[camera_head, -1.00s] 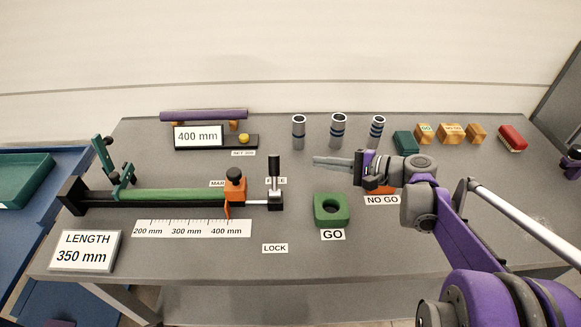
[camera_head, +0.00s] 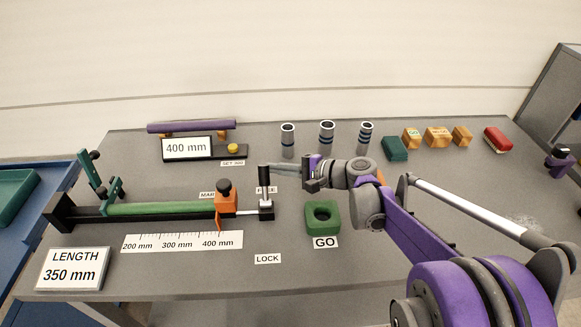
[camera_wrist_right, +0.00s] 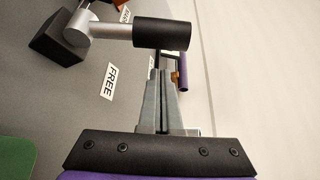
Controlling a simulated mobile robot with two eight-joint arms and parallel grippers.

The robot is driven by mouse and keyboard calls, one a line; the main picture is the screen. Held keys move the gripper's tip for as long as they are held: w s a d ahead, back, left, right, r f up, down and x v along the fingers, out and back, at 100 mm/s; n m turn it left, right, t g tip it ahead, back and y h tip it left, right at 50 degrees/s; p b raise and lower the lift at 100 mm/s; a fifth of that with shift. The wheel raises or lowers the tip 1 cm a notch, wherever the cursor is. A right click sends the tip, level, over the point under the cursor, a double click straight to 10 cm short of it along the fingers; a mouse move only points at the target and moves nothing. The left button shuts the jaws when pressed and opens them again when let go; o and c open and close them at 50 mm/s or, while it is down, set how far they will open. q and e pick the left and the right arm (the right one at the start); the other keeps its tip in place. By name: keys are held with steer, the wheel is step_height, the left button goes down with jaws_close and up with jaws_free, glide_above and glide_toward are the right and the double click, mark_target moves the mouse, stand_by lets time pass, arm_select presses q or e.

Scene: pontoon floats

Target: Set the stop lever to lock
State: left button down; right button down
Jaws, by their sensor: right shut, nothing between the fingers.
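The stop lever (camera_head: 264,181) has a black grip on a silver stem and stands upright on a small block at the right end of the green-bar fixture. In the right wrist view its black grip (camera_wrist_right: 162,34) lies just beyond my fingertips, with the FREE label (camera_wrist_right: 111,80) beside it. The LOCK label (camera_head: 268,258) lies on the table in front of the lever. My right gripper (camera_head: 276,168) is shut and empty, its tips close to the right side of the grip; contact is unclear. My left gripper is not in view.
An orange stop (camera_head: 226,203) with a black knob sits just left of the lever. A green block with a hole (camera_head: 322,216) stands to the right, by the GO label. Several grey tubes (camera_head: 327,138) stand behind. The table around the LOCK label is clear.

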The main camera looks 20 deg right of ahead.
mark_target(268, 173)
steer(key=shift+s+a+r, duration=0.25)
steer(key=shift+s+r, duration=0.1)
steer(key=shift+s, duration=0.2)
steer(key=shift+s+a+r, duration=0.25)
steer(key=shift+s+r, duration=0.05)
steer(key=shift+s, duration=0.2)
steer(key=shift+s+a+r+n+t, duration=0.1)
steer(key=shift+s+r+n+t, duration=0.3)
steer(key=shift+n+t, duration=0.15)
steer(key=shift+s+a+r+n+t+y, duration=0.15)
steer(key=shift+s+r+n+t+y, duration=0.15)
steer(key=shift+s+n, duration=0.3)
steer(key=shift+s+a+r+n+t+y, duration=0.1)
steer(key=shift+s+a+n+t+y, duration=0.1)
steer(key=shift+s+n+t, duration=0.35)
steer(key=s+a+n+t+y+b, duration=0.1)
steer(key=s+n+y+b, duration=0.2)
steer(key=n, duration=0.5)
steer(key=s+y, duration=0.1)
steer(key=s, duration=0.1)
steer(key=shift+s+a+f+n, duration=0.3)
steer(key=shift+s+f, duration=0.05)
steer(key=shift+s, duration=0.05)
steer(key=shift+s+b, duration=0.1)
steer(key=shift+b, duration=0.2)
